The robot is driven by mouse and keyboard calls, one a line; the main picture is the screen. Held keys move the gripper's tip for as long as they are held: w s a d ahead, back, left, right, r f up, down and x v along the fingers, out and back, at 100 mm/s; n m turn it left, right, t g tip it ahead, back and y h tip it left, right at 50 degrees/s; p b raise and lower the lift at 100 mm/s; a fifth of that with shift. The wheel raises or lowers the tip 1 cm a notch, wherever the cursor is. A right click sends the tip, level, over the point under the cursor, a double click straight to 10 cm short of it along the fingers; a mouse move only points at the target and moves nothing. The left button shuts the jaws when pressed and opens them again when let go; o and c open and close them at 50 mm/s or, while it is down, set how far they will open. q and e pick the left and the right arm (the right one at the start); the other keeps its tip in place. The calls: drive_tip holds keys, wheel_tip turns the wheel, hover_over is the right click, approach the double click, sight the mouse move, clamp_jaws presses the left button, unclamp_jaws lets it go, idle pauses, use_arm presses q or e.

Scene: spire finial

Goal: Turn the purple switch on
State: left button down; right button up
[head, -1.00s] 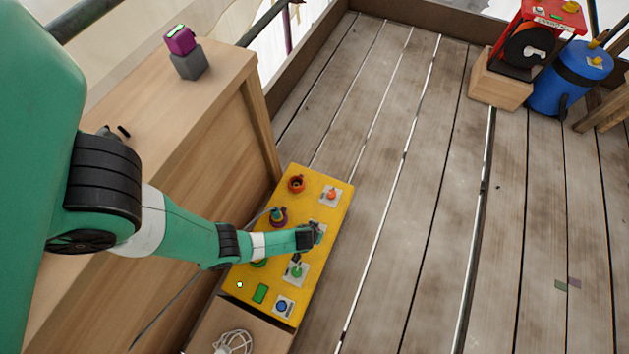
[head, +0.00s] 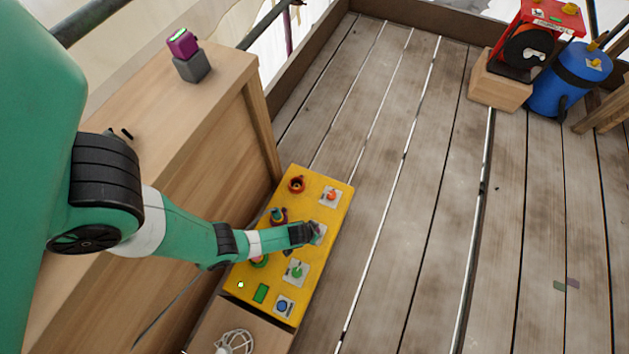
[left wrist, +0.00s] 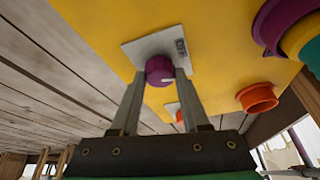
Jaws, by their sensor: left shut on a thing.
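The purple switch is a round purple knob (left wrist: 160,69) with a small white mark. It sits on a light square plate (left wrist: 138,50) with dark lettering at one edge, on a yellow panel (left wrist: 110,15). My left gripper (left wrist: 160,76) is shut on the knob, one finger on each side of it. In the head view my left gripper (head: 313,234) is at the right side of the yellow panel (head: 331,235) and hides the purple knob; a bit of its plate shows. My right gripper is not in view.
An orange knob (head: 331,196), a green knob (head: 296,270) and a blue knob (head: 282,306) share the panel, with coloured rings (head: 277,216) on its left side. A wooden cabinet (head: 180,130) stands left. The plank floor (head: 430,200) is open to the right.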

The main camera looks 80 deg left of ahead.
use_arm(q)
drive_tip(key=m, duration=0.2)
drive_tip(key=shift+s+a+m+t+h+p, duration=0.1)
drive_tip(key=shift+m+t+h+p, duration=0.2)
drive_tip(key=shift+m+h+p, duration=0.1)
drive_tip(key=shift+m+h, duration=0.4)
drive_tip(key=shift+m, duration=0.5)
drive_tip(key=m+h+b, duration=0.1)
drive_tip(key=m, duration=0.1)
drive_tip(key=shift+a+f+m, duration=0.1)
drive_tip(key=shift+f+m, duration=0.05)
drive_tip(key=shift+m, duration=0.15)
drive_tip(key=m+h+b, duration=0.1)
drive_tip(key=m, duration=0.2)
drive_tip(key=shift+a+m+b, duration=0.1)
drive_tip(key=shift+m+b, duration=0.3)
drive_tip(key=shift+m+h, duration=0.6)
drive_tip(key=shift+m, duration=0.5)
drive_tip(key=shift+m+h, duration=0.3)
drive_tip(key=shift+m, duration=0.6)
